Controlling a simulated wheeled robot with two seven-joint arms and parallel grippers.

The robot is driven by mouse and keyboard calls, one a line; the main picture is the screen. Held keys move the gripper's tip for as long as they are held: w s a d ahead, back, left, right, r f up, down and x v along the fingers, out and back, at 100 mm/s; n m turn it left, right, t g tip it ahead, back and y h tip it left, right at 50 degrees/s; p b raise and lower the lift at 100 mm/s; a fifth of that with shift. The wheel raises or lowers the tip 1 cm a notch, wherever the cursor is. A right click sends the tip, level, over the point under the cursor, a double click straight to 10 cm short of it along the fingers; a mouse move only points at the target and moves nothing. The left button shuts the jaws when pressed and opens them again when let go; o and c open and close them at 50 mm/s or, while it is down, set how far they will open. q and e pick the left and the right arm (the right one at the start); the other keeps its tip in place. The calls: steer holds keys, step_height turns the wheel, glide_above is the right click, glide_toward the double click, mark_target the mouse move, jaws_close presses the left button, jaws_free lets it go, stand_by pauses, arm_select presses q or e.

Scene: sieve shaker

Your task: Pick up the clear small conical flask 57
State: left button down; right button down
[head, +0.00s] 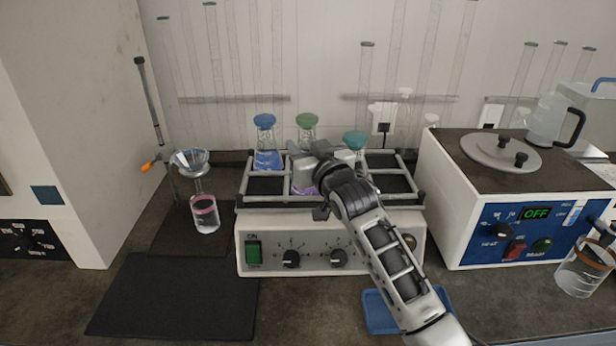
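My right gripper (322,158) is over the rack on top of the shaker (326,225), its light finger pads standing apart. Its wrist and fingers hide what is between and below them. A bit of glassware with purple liquid (306,190) shows just below the left pad, mostly hidden; I cannot tell whether the gripper touches it. Conical flasks with a blue cap (266,155), a green cap (307,122) and a teal cap (354,140) stand along the rack's back. No number 57 is readable, so I cannot tell which flask bears it. My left gripper is out of view.
A funnel (192,160) over a vessel with pink liquid (205,215) stands left of the shaker. A blue tray (380,314) lies in front. The dark mat (170,300) is bare.

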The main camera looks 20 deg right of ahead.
steer(key=shift+r, duration=0.15)
steer(key=shift+r, duration=0.7)
steer(key=s+d+r+p, duration=0.2)
steer(key=s+r+p, duration=0.2)
steer(key=s+r, duration=0.9)
step_height(320, 180, up, 3)
steer(key=shift+s+d+r, duration=0.15)
steer(key=shift+s+d, duration=0.05)
steer(key=shift+s, duration=0.2)
stand_by(0.4)
stand_by(0.5)
